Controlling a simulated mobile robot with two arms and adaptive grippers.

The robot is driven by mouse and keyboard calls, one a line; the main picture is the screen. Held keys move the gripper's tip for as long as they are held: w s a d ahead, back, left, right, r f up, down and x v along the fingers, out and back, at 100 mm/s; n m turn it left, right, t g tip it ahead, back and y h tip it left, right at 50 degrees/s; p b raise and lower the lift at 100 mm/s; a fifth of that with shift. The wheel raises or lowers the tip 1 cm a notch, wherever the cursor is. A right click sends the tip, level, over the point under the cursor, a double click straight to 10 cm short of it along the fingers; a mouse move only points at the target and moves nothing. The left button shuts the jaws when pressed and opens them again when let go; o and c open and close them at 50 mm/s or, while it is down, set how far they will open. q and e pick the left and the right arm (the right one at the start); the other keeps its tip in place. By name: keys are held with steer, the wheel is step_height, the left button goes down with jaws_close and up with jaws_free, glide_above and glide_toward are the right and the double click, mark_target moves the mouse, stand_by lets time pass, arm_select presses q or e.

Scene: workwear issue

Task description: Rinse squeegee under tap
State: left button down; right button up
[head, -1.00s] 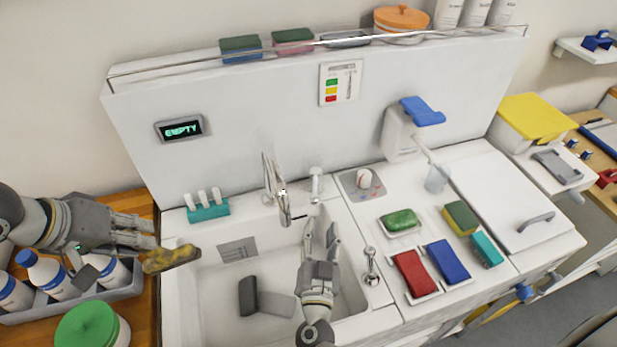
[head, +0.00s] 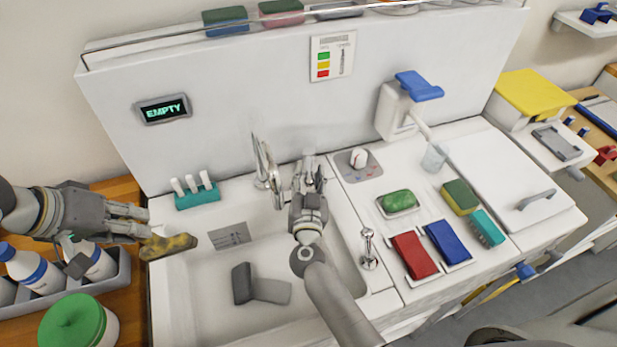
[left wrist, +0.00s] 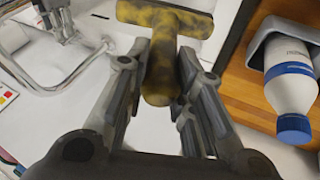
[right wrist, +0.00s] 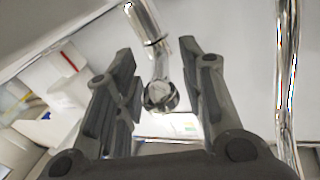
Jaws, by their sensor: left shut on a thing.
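The squeegee (head: 170,246) is T-shaped and stained yellow-brown and dark. My left gripper (head: 143,226) is shut on its handle and holds it at the left rim of the white sink (head: 205,315). The left wrist view shows the squeegee (left wrist: 165,55) between the fingers. The chrome tap (head: 268,172) stands at the back of the sink; no water shows. My right gripper (head: 312,183) is open at the chrome lever beside the tap, mostly hiding it. In the right wrist view the lever (right wrist: 158,92) stands between the fingers; contact is unclear.
Dark and light grey pieces (head: 243,284) lie in the sink. A teal holder (head: 198,195) stands behind it on the left. White bottles (head: 35,268) and a green-lidded tub (head: 75,322) are at left. Sponges, a soap dish and red and blue pads (head: 414,256) cover the right counter.

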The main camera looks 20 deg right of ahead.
arm_select(q)
steer(key=shift+s, duration=0.1)
arm_select(e)
steer(key=shift+w, duration=0.1)
steer(key=shift+c, duration=0.4)
jaws_close()
arm_select(q)
step_height(320, 180, up, 2)
steer(key=shift+r+p, duration=0.15)
steer(key=shift+p, duration=1)
steer(key=shift+d+r, duration=0.1)
steer(key=shift+r, duration=0.1)
arm_select(e)
steer(key=d+n+y, duration=0.1)
steer(key=y, duration=0.1)
steer(key=n+y, duration=0.1)
steer(key=y, duration=0.1)
steer(key=shift+d+n+t, duration=0.4)
steer(key=shift+f, duration=0.1)
